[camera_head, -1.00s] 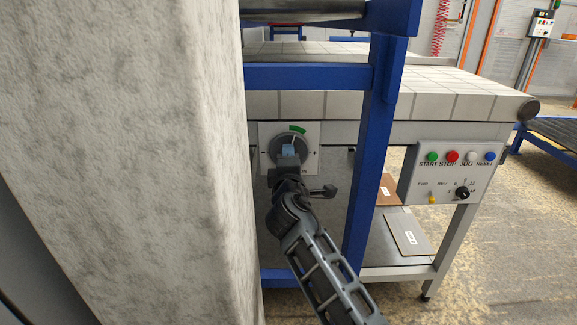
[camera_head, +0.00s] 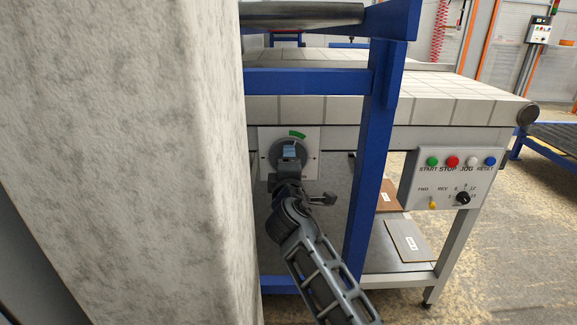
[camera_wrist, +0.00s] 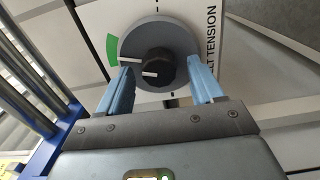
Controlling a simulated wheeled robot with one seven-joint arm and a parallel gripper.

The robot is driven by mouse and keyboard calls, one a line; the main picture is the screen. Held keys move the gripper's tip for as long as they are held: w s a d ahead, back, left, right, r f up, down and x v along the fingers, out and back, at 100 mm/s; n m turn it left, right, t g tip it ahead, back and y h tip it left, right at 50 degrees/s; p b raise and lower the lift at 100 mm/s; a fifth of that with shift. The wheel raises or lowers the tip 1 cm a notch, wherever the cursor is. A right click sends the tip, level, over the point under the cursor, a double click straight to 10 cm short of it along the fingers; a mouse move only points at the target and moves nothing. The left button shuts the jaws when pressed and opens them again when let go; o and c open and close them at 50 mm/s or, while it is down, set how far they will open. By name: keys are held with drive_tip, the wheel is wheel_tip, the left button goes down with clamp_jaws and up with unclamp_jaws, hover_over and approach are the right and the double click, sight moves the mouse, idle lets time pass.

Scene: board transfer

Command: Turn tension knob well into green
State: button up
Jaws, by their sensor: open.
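The tension knob (camera_wrist: 158,66) is black on a round grey dial (camera_wrist: 178,36), on a white plate marked "TENSION". A green arc (camera_wrist: 113,49) lies at the dial's left edge in the wrist view. A white line on the dial points left, near the arc's lower end; the knob has a short white mark too. In the head view the dial (camera_head: 287,148) sits below the green arc (camera_head: 298,135), partly hidden by my gripper. My gripper (camera_wrist: 158,70) is open, its light blue fingers on either side of the knob. I cannot tell whether they touch it.
A blue frame post (camera_head: 375,150) stands just right of my arm. A grey pillar (camera_head: 150,150) fills the left. A control box (camera_head: 455,180) with coloured buttons hangs at right. Boards (camera_head: 410,238) lie on the lower shelf.

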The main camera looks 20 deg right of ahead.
drive_tip(key=p+v, duration=0.1)
drive_tip(key=v, duration=0.6)
drive_tip(key=shift+s+a+p, duration=0.15)
drive_tip(key=shift+s+p, duration=0.15)
drive_tip(key=shift+s, duration=0.05)
